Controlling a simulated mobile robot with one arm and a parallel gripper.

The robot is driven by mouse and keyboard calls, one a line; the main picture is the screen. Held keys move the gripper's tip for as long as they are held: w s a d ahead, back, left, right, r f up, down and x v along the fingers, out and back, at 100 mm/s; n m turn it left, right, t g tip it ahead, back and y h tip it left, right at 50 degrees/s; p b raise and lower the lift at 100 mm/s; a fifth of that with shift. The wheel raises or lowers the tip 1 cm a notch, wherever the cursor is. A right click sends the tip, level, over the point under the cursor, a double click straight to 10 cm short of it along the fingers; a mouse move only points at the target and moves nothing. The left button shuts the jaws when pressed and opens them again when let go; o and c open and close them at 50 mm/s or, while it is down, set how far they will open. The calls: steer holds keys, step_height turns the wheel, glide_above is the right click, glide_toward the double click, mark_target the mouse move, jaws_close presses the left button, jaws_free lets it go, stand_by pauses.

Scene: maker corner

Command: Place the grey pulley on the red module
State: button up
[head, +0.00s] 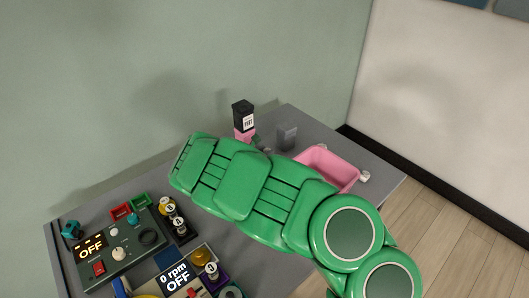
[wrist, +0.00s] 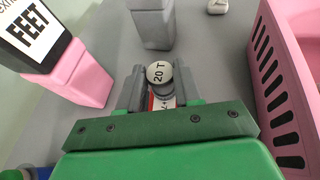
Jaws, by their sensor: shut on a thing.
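In the wrist view my gripper (wrist: 158,82) is shut on a small piece with a pale round top marked "20 T" (wrist: 158,73), which looks like the grey pulley. A red and white patch shows just below it, between the fingers. In the head view my arm hides the gripper and the held piece almost fully. A small red piece with a dark middle (head: 121,212) lies at the far left of the table, beside a similar green one (head: 140,200). It may be the red module; I cannot tell for sure.
A grey block (wrist: 153,25) stands just ahead of my fingers. A pink basket (wrist: 297,95) is close on the right, and a pink block (wrist: 80,75) with a black "FEET" part on the left. A control box (head: 120,250) and several labelled pieces crowd the table's left end.

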steer(key=o, duration=1)
steer(key=shift+s+r, duration=0.1)
steer(key=shift+r, duration=0.05)
steer(key=v, duration=1.1)
steer(key=shift+s+a, duration=0.2)
steer(key=shift+s, duration=0.15)
steer(key=shift+r, duration=0.15)
